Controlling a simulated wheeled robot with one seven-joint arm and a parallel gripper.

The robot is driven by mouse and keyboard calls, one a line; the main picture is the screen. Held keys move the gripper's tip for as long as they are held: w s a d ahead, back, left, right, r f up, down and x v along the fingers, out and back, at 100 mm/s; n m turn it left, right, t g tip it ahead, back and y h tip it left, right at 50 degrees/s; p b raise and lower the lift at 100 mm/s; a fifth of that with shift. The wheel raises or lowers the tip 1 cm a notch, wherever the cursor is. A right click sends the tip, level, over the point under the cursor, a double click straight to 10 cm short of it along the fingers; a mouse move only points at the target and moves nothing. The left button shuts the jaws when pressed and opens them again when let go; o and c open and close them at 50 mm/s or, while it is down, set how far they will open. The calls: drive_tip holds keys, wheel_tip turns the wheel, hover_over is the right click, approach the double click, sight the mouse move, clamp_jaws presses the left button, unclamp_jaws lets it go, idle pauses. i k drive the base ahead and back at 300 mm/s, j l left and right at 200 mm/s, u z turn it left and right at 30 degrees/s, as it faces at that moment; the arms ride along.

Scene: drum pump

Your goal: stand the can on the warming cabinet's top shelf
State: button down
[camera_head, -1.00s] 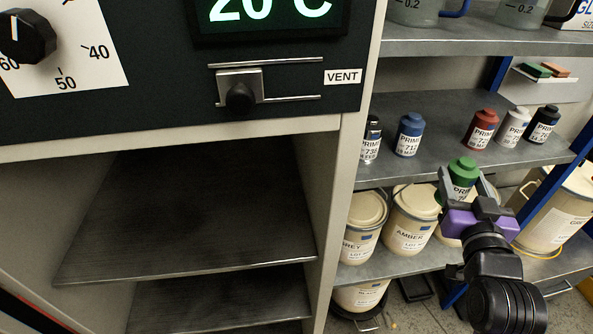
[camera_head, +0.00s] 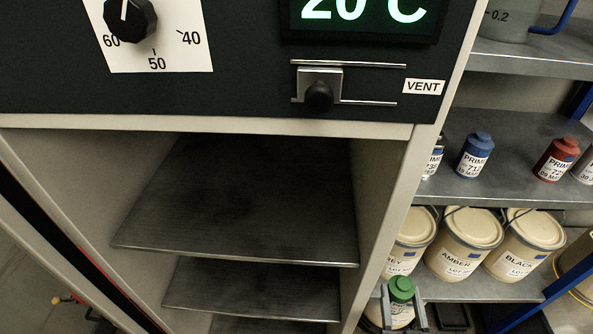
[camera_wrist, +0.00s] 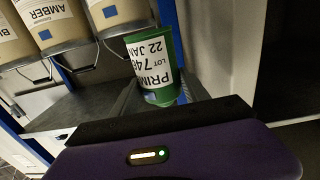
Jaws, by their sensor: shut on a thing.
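The green primer can (camera_head: 402,290) with a white label is upright at the lower right of the head view, low in front of the shelving. My gripper (camera_head: 403,312) is shut on it, one finger on each side. In the wrist view the green can (camera_wrist: 153,68) shows close up beyond the gripper's purple body. The warming cabinet (camera_head: 250,124) stands open at the left and middle. Its top shelf (camera_head: 245,205) is a bare dark metal plate. The can is below the level of that shelf and to its right, outside the cabinet.
The cabinet's right wall (camera_head: 385,205) stands between its shelves and the can. A second cabinet shelf (camera_head: 250,290) lies close under the top one. Blue (camera_head: 474,155) and red (camera_head: 555,160) cans stand on the shelving at right, with large pails (camera_head: 465,243) below them.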

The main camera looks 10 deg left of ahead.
sight(242, 202)
drive_tip(key=k+z, duration=0.1)
drive_tip(key=z, duration=0.25)
drive_tip(key=k+z, duration=0.1)
drive_tip(key=z, duration=0.25)
drive_tip(key=k+u, duration=0.2)
drive_tip(key=u, duration=1.15)
